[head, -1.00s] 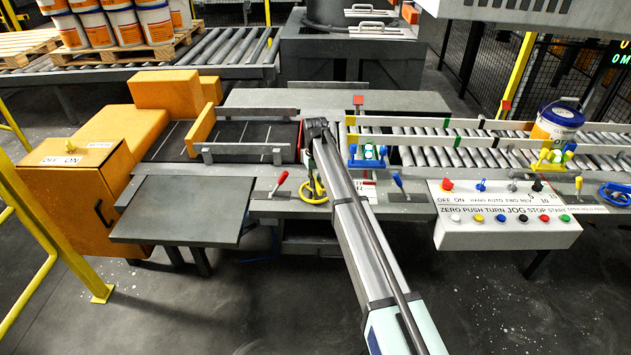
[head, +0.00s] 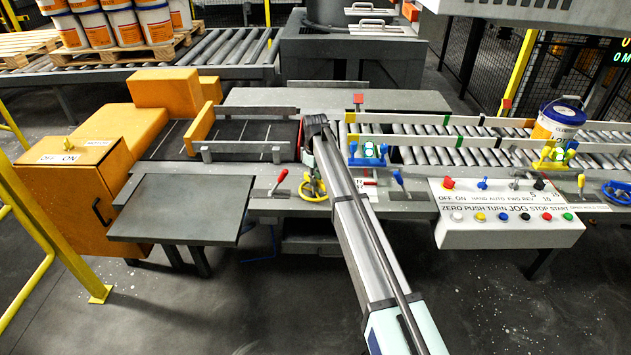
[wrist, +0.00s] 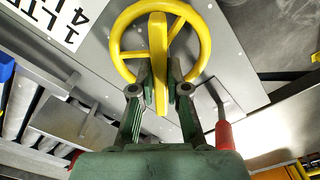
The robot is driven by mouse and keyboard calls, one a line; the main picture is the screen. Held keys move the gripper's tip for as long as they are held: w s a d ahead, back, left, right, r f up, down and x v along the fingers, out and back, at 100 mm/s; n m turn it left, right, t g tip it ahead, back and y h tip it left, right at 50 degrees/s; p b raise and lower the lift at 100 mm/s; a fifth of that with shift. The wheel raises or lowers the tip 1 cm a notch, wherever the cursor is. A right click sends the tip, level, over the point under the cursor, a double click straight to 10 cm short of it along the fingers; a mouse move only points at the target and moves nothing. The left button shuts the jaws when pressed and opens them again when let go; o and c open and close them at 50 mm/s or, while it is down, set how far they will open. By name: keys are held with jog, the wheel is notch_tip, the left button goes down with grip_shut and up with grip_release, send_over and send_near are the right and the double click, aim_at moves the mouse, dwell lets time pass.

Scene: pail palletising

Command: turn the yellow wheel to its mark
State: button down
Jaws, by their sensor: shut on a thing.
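My gripper (wrist: 159,84) is shut on that bar, one finger on each side. A white label (wrist: 62,20) with "1 LTR" and "4 L" lies beside the wheel in the wrist view. I cannot make out which mark the wheel points to.
A red-handled lever (head: 279,181) stands just left of the wheel, and a blue-handled lever (head: 399,179) to its right. A control box (head: 508,214) with knobs and buttons is further right. A pail (head: 558,119) stands on the roller conveyor. Floor in front is clear.

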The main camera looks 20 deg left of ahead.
jog(key=shift+n+b, duration=0.4)
jog(key=shift+n, duration=1.6)
jog(key=c, duration=1.2)
grip_release()
jog(key=shift+o, duration=0.2)
notch_tip(320, 180, up, 12)
